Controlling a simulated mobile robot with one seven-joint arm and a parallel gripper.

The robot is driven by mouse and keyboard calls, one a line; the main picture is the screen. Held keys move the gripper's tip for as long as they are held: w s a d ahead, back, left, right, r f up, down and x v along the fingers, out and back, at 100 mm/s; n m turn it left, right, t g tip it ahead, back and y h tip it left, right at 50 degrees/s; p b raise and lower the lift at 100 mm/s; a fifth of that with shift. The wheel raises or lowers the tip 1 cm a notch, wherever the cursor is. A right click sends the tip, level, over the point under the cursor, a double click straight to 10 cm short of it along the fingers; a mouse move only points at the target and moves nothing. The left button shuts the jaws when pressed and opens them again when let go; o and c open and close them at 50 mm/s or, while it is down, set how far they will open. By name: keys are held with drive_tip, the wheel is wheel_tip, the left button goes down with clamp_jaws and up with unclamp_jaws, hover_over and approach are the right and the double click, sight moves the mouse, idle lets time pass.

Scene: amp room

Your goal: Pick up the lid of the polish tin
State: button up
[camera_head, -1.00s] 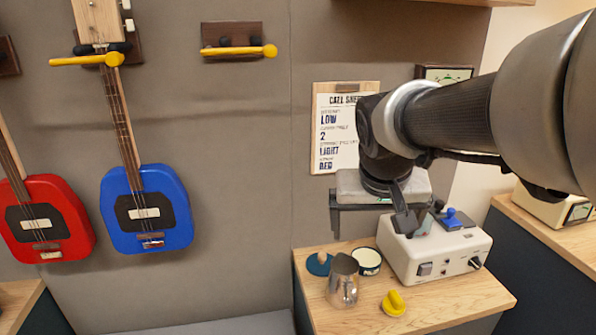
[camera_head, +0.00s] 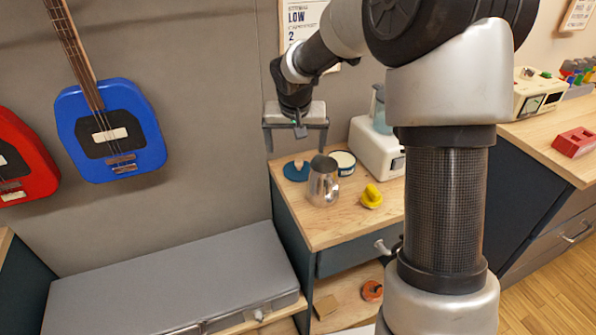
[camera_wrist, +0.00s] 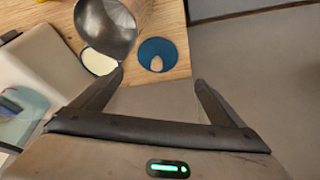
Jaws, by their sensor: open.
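The lid (camera_head: 292,173), a dark blue disc with a small wooden knob, lies flat on the wooden cabinet top near its back left corner. It also shows in the wrist view (camera_wrist: 147,47), knob up. The open polish tin (camera_head: 344,160), dark-rimmed with a pale inside, stands to its right; the wrist view shows it (camera_wrist: 97,62) partly covered by a metal jug. My gripper (camera_head: 297,149) is open and empty, with its fingers pointing down above the lid. In the wrist view its fingertips (camera_wrist: 159,78) are apart, and the lid lies beyond the gap between them.
The metal jug (camera_head: 322,186) stands close to the lid and tin. A yellow object (camera_head: 371,197) lies front right, and a white appliance (camera_head: 375,146) stands at the right. The wall is behind; a grey padded bench (camera_head: 170,285) is at lower left.

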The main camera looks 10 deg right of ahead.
sight(299, 161)
drive_tip(key=x, duration=0.4)
drive_tip(key=shift+d+b+x, duration=0.2)
drive_tip(key=shift+b+x, duration=0.25)
drive_tip(key=shift+x, duration=0.85)
drive_tip(key=shift+d+b+x, duration=0.2)
drive_tip(key=shift+b+x, duration=0.2)
drive_tip(key=shift+x, duration=0.9)
drive_tip(key=shift+s, duration=0.1)
drive_tip(key=c, duration=1.1)
